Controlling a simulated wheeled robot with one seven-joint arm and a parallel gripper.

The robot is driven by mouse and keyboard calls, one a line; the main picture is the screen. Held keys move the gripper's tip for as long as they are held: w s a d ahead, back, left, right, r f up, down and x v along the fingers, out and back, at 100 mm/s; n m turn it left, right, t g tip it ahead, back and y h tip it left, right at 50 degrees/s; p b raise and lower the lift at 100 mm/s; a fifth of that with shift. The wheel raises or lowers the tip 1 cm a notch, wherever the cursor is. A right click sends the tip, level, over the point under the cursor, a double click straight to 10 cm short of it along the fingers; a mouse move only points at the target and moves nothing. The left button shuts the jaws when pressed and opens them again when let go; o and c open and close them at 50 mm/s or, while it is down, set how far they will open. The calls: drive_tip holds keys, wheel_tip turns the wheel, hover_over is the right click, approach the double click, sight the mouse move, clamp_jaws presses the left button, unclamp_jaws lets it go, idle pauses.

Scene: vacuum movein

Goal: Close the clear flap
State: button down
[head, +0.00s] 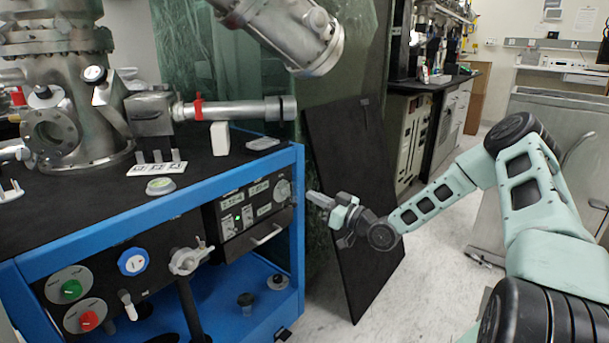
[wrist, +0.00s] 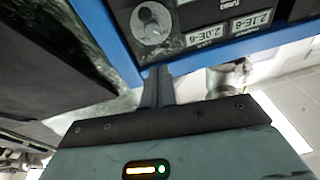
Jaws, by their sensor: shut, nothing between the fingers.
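A greenish see-through sheet (head: 330,50), which looks like the clear flap, hangs upright behind the blue-framed cart. I cannot make out its hinge or full edge. Streaky green material also shows in the wrist view (wrist: 32,32). My gripper (head: 312,197) is shut and empty, pointing left just right of the cart's front right corner. In the wrist view its closed fingers (wrist: 158,82) reach toward the blue frame (wrist: 118,45). I cannot tell whether they touch it.
The blue cart (head: 180,208) carries steel vacuum parts and a control panel (head: 247,213) with a round knob (head: 283,189). A dark board (head: 350,150) leans behind my gripper. A steel pipe (head: 315,45) juts out above. Light floor (head: 435,250) is open to the right.

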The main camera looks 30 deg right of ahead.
drive_tip(key=w+a+f+t+y+b, duration=0.1)
drive_tip(key=w+f+t+y+b, duration=0.1)
drive_tip(key=w+f+t+b, duration=0.2)
drive_tip(key=shift+a+f+n+t+y+b, duration=0.55)
drive_tip(key=shift+f+b, duration=1)
drive_tip(key=shift+b, duration=2.55)
drive_tip(key=shift+d, duration=0.3)
drive_tip(key=shift+s, duration=0.1)
